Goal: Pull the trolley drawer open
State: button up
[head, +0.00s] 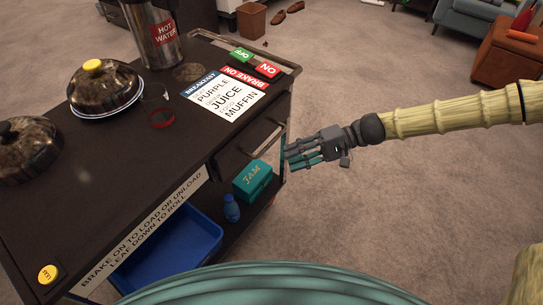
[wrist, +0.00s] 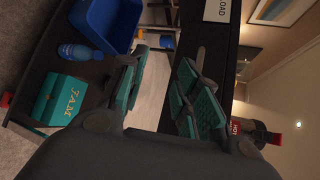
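The dark trolley (head: 110,165) stands on the left in the head view. Its drawer (head: 236,158) is under the tabletop at the right end and looks shut. A bar handle (head: 264,141) runs across the drawer front. My gripper (head: 296,152) is just right of the drawer front, beside the handle. In the wrist view my gripper (wrist: 160,90) has its two finger sides apart, with a visible gap and nothing held. A pale narrow bar (wrist: 200,58), seemingly the handle, shows beyond the right-hand fingers. I cannot tell whether they touch it.
On the lower shelf are a teal jam box (head: 252,179), a blue bottle (head: 231,208) and a blue bin (head: 172,248). A steel flask (head: 157,45), domed dishes (head: 103,88) and a red-based glass (head: 160,116) stand on top.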

aim_at(272, 142)
jog(key=w+d+r+n+y+b, duration=0.1)
jog(key=w+d+r+y+b, duration=0.1)
jog(key=w+d+r, duration=0.25)
jog(key=x, duration=0.3)
jog(key=b+x, duration=0.1)
jog(key=x, duration=0.7)
jog(key=shift+s+a+r, duration=0.2)
jog(key=shift+s+a, duration=0.05)
jog(key=shift+s, duration=0.05)
grip_shut()
